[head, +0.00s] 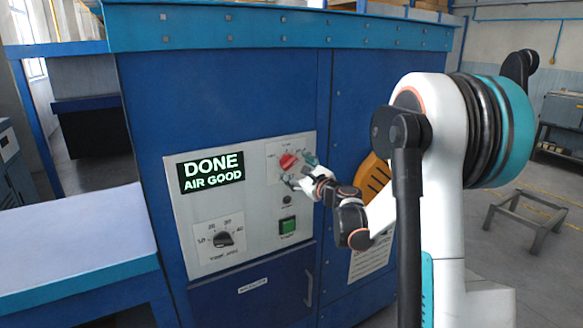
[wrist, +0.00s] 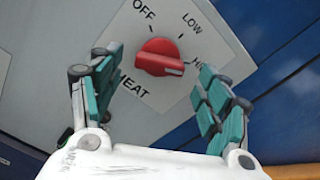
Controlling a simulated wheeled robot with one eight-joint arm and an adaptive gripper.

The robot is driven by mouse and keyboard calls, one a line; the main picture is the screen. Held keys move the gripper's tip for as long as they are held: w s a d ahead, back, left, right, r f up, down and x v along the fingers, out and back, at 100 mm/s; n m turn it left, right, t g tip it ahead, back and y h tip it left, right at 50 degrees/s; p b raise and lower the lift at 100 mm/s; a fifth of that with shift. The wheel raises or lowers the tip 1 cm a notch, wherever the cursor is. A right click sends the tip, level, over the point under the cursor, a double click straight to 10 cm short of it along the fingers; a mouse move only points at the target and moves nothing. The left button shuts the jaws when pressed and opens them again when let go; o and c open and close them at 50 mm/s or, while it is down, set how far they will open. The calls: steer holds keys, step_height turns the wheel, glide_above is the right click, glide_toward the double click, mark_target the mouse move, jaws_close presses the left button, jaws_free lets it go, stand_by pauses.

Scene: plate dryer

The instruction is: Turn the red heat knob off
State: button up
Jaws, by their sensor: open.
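The red heat knob (head: 288,161) is on the upper right of the grey control panel. In the wrist view the red knob (wrist: 158,58) sits on a pale plate marked OFF, LOW, HEAT and a partly hidden HI. Its white pointer mark faces right, near HI and away from OFF at the upper left. My gripper (head: 297,172) is at the panel, close to the knob. In the wrist view my gripper (wrist: 157,80) is open, with one teal-padded finger on each side of the knob. A gap shows between each finger and the knob; contact is not visible.
The panel's display (head: 211,172) reads DONE AIR GOOD. A black timer knob (head: 222,239) is at the lower left and a green button (head: 287,226) below my gripper. A door handle (head: 309,287) sticks out lower down. A blue-edged table (head: 75,243) stands at the left.

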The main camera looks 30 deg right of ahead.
mark_target(292, 165)
steer(key=shift+w+a, duration=0.1)
steer(key=shift+w, duration=1.75)
steer(key=c, duration=1.1)
